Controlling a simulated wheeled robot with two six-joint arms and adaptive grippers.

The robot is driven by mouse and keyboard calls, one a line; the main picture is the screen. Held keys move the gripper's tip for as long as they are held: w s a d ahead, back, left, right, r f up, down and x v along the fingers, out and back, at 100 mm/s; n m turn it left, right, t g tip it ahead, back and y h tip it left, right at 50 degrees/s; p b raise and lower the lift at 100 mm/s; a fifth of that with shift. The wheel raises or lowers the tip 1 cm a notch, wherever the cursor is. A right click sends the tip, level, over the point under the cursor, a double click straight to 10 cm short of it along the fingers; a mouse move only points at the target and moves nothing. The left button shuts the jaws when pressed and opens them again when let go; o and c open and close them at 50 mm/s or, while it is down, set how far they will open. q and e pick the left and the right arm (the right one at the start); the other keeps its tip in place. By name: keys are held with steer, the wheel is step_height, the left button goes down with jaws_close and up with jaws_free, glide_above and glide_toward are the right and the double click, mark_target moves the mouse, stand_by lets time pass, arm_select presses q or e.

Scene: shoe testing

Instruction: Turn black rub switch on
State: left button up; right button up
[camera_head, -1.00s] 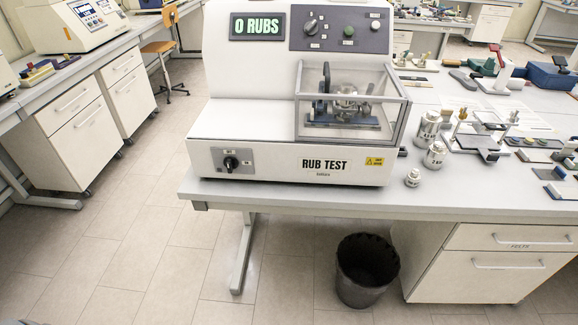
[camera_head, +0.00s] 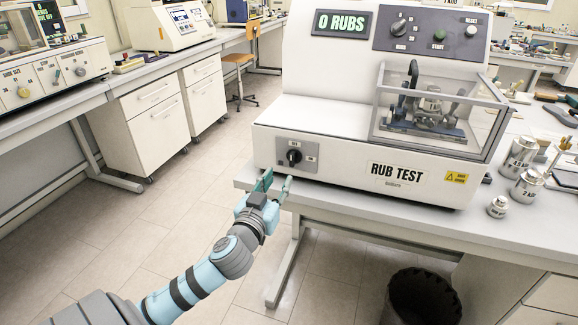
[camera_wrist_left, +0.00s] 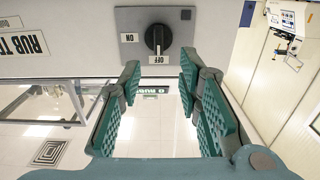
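The black rub switch (camera_head: 294,157) is a rotary knob on a grey plate at the front left of the white rub test machine (camera_head: 330,118). In the left wrist view the knob (camera_wrist_left: 158,39) has its white mark toward the OFF label (camera_wrist_left: 159,60); the ON label (camera_wrist_left: 129,38) is to one side. My left gripper (camera_head: 276,182) is open and empty, in front of and slightly below the switch in the head view. In the left wrist view its teal fingers (camera_wrist_left: 159,82) are spread, with the knob just beyond the tips. My right gripper is not in view.
The machine's display (camera_head: 342,22) reads 0 RUBS. A clear cover (camera_head: 436,105) stands at its right. Metal weights (camera_head: 497,207) stand on the table beside it. A black bin (camera_head: 422,297) is on the floor.

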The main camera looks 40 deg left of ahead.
mark_target(291, 160)
arm_select(q)
steer(key=x, duration=0.9)
jaws_close()
